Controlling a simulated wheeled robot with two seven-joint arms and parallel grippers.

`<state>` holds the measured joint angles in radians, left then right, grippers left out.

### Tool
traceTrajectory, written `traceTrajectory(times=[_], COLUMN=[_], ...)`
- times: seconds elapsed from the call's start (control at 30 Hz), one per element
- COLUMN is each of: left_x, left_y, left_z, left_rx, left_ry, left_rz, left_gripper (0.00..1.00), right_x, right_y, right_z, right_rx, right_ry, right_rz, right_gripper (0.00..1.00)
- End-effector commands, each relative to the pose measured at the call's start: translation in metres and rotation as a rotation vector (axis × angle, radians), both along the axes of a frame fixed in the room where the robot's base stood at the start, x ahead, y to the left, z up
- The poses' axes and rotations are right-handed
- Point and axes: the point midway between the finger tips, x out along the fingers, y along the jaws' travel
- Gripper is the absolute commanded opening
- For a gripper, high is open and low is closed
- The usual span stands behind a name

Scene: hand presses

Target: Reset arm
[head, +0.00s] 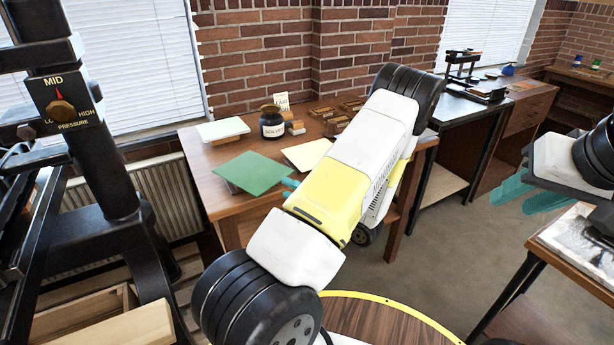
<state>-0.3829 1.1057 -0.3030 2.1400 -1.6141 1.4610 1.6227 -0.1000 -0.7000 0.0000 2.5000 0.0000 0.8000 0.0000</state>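My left arm, white and yellow with black joints, crosses the middle of the head view. My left gripper (291,183) is mostly hidden behind that arm; only a bit of teal finger shows, close to the green sheet (252,172) on the wooden table. Whether it holds anything is hidden. My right gripper (513,203) is at the right edge, above and behind the edge of a near table. Its two teal fingers point left, their tips apart, with nothing visible between them.
A black press (108,170) with a pressure dial (62,108) at MID stands close on the left. The wooden table (218,205) bears a dark jar (271,124), a pale block (223,128) and a cream sheet (306,154). A near-right table (578,272) stands below my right gripper. Floor between is clear.

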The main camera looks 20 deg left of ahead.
Motion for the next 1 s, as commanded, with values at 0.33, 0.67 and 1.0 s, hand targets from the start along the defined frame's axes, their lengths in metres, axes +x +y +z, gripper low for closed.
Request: traceTrajectory(times=[0.33, 0.67, 1.0], left_x=[-0.003, -0.003, -0.047], left_y=[-0.01, -0.009, 0.003], left_z=[0.0, 0.0, 0.047], left_rx=[-0.001, -0.002, -0.2], left_ry=[0.001, 0.001, 0.046], left_rz=[0.0, 0.002, 0.26], left_gripper=[0.36, 0.36, 0.36], right_x=[0.0, 0.0, 0.0], right_y=[0.0, 0.0, 0.0], right_z=[0.0, 0.0, 0.0], right_rx=[0.0, 0.0, 0.0], right_ry=[0.0, 0.0, 0.0], right_rz=[0.0, 0.0, 0.0], right_gripper=[0.36, 0.36, 0.36])
